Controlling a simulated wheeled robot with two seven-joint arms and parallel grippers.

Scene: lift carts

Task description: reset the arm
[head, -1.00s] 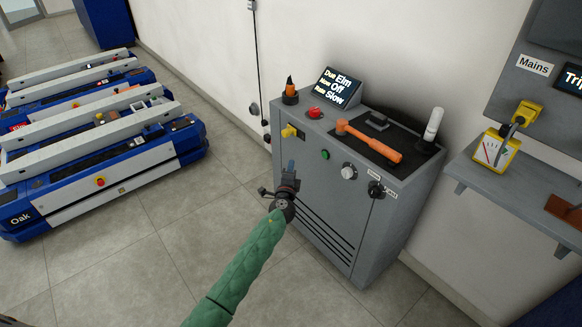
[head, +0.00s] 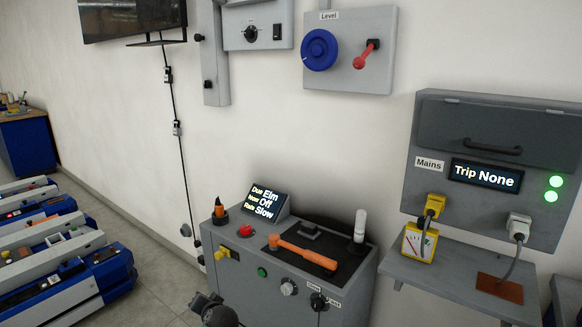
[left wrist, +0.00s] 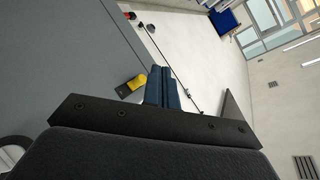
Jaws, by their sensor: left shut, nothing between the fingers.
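My left gripper shows in the left wrist view (left wrist: 162,73), with its two blue fingers pressed together and nothing between them. In the head view only a dark part of my left wrist and gripper (head: 213,310) shows at the bottom edge, in front of the grey cabinet (head: 255,292). In the left wrist view a yellow and black fitting (left wrist: 134,84) on a grey surface appears beside the fingers; whether they touch cannot be told. My right gripper is in neither view.
The cabinet top bears an orange hammer (head: 303,252), a red button (head: 245,230) and a display (head: 265,202). A grey shelf (head: 440,283) juts out at right under the mains box (head: 420,150). Blue carts (head: 75,285) stand at left; some floor between is clear.

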